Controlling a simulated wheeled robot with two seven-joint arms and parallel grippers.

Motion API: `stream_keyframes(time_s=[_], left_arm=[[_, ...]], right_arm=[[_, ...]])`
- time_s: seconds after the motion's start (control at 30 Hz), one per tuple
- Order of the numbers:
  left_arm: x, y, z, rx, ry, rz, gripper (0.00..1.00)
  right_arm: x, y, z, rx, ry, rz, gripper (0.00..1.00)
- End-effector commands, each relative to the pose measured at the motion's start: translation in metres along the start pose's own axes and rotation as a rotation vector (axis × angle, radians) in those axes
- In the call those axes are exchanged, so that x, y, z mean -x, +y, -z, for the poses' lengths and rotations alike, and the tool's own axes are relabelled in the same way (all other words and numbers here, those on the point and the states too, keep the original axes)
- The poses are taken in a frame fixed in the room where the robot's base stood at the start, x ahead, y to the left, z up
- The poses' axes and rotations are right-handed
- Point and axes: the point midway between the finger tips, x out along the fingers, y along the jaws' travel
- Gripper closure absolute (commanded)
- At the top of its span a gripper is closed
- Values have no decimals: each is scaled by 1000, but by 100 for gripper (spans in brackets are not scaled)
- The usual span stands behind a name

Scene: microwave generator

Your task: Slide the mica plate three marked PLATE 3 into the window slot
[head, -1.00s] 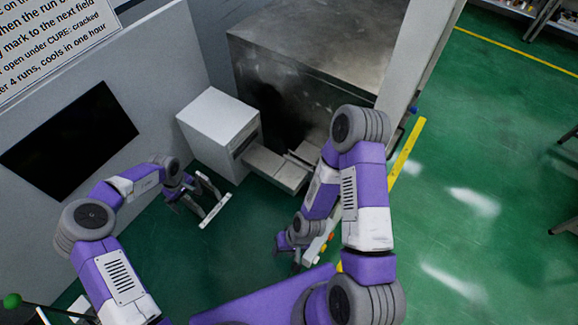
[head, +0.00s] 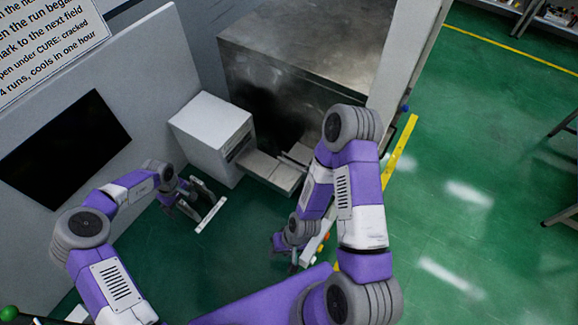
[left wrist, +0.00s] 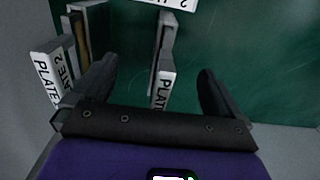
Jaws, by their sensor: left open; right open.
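My left gripper (head: 192,198) is open, low beside the small white box, and it also shows in the left wrist view (left wrist: 158,70). There, an upright thin plate (left wrist: 165,92) with a white edge label reading "PLAT" stands between its spread fingers. Its number is hidden, so I cannot tell whether it is PLATE 3. More labelled plates (left wrist: 48,76), one reading PLATE 2, stand left of the left finger. My right gripper (head: 288,245) is open, low near the centre and partly covered by its own arm. I cannot make out the window slot.
A large metal cabinet (head: 300,45) with a dark smudge stands behind. A white box (head: 212,130) and a grey ledge (head: 265,168) stand before it. A wall with a black screen (head: 65,150) is at left. The green floor (head: 480,150) at right is open.

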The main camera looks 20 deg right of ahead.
Motion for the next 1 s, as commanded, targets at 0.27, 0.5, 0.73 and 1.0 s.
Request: stream_keyframes(time_s=[0.27,0.5,0.73,1.0], left_arm=[[0,0,0,0,0,0,0],[0,0,0,0,0,0,0],[0,0,0,0,1,0,0],[0,0,0,0,1,0,15]], right_arm=[[0,0,0,0,0,0,56],[2,-1,0,0,0,0,56],[5,-2,0,0,0,0,56],[4,-2,0,0,0,0,56]])
